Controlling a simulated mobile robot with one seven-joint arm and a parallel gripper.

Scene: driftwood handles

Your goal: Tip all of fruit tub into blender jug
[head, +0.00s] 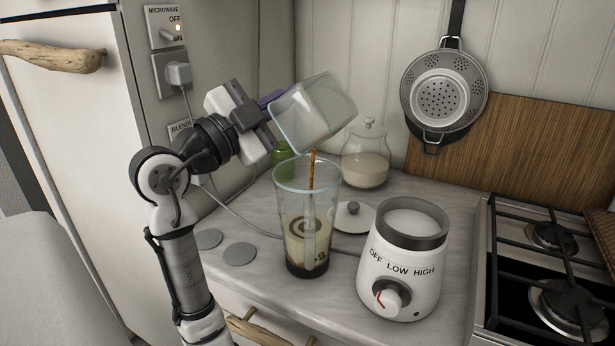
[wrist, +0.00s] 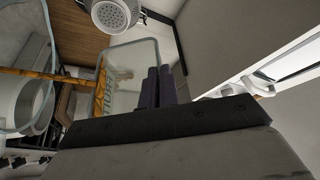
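The clear fruit tub (head: 318,108) is tilted steeply above the blender jug, its mouth toward the jug. My gripper (head: 274,97) is shut on the tub's side; its dark fingers (wrist: 160,88) meet the tub (wrist: 128,58) in the wrist view. A thin orange-brown stream (head: 312,172) runs from the tub into the jug; the stream (wrist: 28,72) also shows in the wrist view. The tub looks almost empty. The clear blender jug (head: 283,205) stands upright on the counter, holding pale liquid with a brown swirl and darker bits at the bottom.
The white blender base (head: 400,268) with an OFF/LOW/HIGH knob stands right of the jug. A white lid (head: 354,220) lies behind. A lidded glass jar (head: 365,165) and a green item (head: 283,160) stand at the back. The gas stove (head: 550,270) is right. Free counter lies front left.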

